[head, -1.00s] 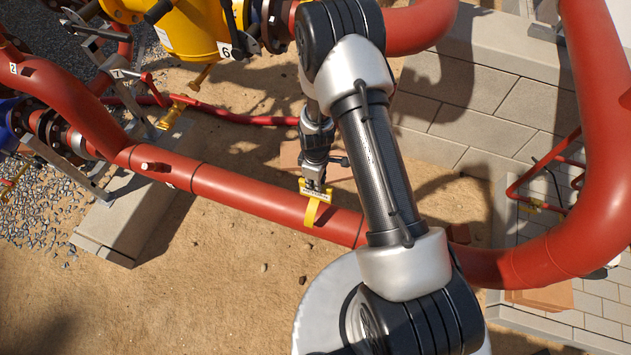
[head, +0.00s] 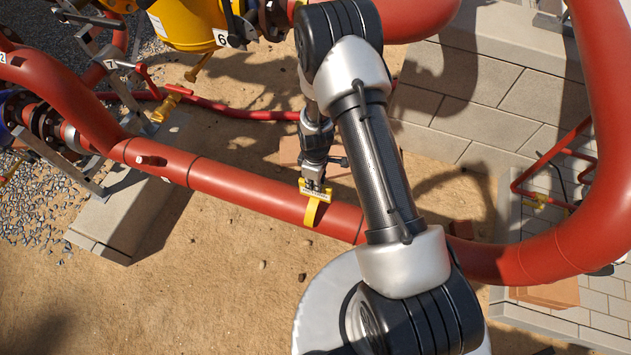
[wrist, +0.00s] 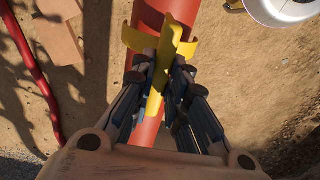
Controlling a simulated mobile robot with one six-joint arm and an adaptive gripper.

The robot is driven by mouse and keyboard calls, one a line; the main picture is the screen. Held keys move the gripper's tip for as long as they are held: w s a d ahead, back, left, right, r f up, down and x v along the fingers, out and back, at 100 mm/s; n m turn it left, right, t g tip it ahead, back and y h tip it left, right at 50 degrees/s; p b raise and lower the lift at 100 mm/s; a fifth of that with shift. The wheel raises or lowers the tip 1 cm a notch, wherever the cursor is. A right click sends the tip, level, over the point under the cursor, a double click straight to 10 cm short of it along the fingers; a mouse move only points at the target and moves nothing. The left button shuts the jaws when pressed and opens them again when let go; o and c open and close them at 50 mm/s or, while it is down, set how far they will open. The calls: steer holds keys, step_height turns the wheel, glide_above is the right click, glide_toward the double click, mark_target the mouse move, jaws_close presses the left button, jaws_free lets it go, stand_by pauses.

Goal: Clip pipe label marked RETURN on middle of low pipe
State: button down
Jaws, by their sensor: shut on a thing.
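The low red pipe (head: 245,193) runs from the left to the lower right in the head view. The yellow pipe label (head: 314,206) is at the middle stretch of this pipe, with its curved clip over the pipe's surface. Its print is too small to read. My gripper (head: 314,186) is shut on the label just above the pipe. In the wrist view, my gripper (wrist: 163,82) has its fingers on both sides of the yellow label (wrist: 156,42), whose curved arms lie across the red pipe (wrist: 172,10). I cannot tell whether the clip is fully seated.
A yellow body marked 6 (head: 190,22) stands at the top left. A thin red pipe (head: 235,113) runs behind the low pipe. Concrete blocks (head: 125,215) support the pipe at left, and a block wall (head: 470,100) stands at right. Open sand lies in front.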

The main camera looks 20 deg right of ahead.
mark_target(315, 197)
steer(key=shift+f+b, duration=1.25)
steer(key=shift+f, duration=0.25)
steer(key=shift+f+b, duration=0.85)
steer(key=shift+f, duration=0.25)
steer(key=c, duration=1.5)
jaws_free()
steer(key=o, duration=0.5)
